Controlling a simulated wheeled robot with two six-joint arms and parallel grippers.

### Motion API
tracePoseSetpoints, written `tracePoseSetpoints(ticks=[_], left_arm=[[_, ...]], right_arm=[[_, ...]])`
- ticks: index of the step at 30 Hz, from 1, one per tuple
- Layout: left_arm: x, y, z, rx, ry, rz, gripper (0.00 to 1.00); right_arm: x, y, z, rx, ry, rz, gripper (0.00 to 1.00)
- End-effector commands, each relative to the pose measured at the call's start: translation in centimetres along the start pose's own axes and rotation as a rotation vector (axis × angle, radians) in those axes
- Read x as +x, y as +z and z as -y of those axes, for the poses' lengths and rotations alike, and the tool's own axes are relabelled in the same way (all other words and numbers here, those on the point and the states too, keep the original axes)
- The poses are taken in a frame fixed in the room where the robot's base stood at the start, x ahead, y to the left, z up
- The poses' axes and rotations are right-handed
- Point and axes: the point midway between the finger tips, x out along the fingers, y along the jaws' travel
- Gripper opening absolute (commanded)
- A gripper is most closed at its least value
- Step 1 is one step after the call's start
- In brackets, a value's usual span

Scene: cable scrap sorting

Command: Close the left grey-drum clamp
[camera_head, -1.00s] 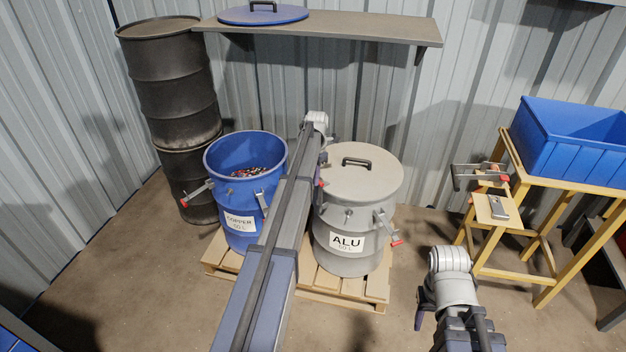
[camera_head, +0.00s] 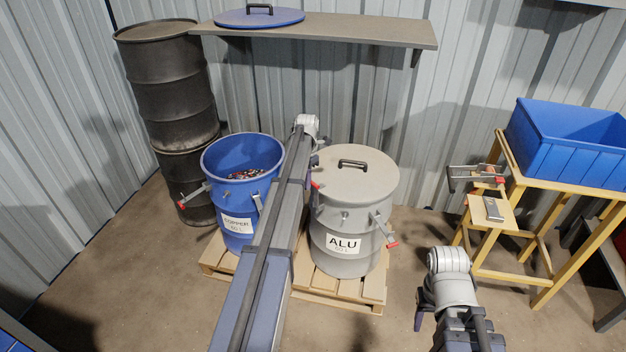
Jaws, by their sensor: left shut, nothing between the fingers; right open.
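The grey drum (camera_head: 345,218) labelled ALU stands on a pallet with its grey lid (camera_head: 370,183) on. Its left clamp has a red-tipped handle (camera_head: 316,184) at the drum's upper left, close to the rim; the rest of this clamp is largely hidden behind my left arm. The right clamp (camera_head: 386,232) sticks outward and down from the drum's right side. My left gripper (camera_head: 314,161) is shut and empty just above the left clamp's red tip, partly hidden by my arm; I cannot tell whether they touch. My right gripper (camera_head: 424,308) is open and empty over the floor at right.
A blue drum (camera_head: 228,195) labelled COPPER stands open beside the grey drum on the pallet (camera_head: 340,296). Its blue lid (camera_head: 260,17) lies on the shelf (camera_head: 350,30) above. Black drums (camera_head: 172,90) are stacked at left. A yellow stand with a blue bin (camera_head: 565,150) is at right.

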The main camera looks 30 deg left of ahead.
Motion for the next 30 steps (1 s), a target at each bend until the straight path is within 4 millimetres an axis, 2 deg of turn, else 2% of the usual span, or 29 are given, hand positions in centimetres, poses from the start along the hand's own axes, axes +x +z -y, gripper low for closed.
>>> tracePoseSetpoints(ticks=[1, 2, 6, 15, 21, 30], left_arm=[[-0.3, -1.6, -0.1, -0.004, -0.001, -0.004, 0.0], [-0.9, -1.5, -0.2, -0.001, -0.001, -0.005, 0.0], [-3.5, 0.2, -0.3, -0.001, -0.001, -0.007, 0.0], [-7.8, 2.6, -0.3, -0.002, -0.001, -0.009, 0.0], [-8.9, 3.4, -0.2, -0.003, -0.001, -0.009, 0.0], [-8.7, 3.4, -0.1, 0.0, -0.001, -0.009, 0.0]], right_arm=[[-0.4, 0.0, 0.0, 0.0, 0.0, 0.0, 0.5], [-1.0, 0.1, -0.1, 0.0, 0.0, 0.0, 0.5], [-3.5, 0.2, -0.3, 0.0, 0.0, 0.0, 0.5], [-7.7, 0.5, -0.7, 0.001, 0.0, 0.0, 0.5], [-8.7, 0.5, -0.8, 0.001, 0.0, 0.0, 0.5], [-8.6, 0.5, -0.8, 0.001, 0.0, 0.0, 0.5]])
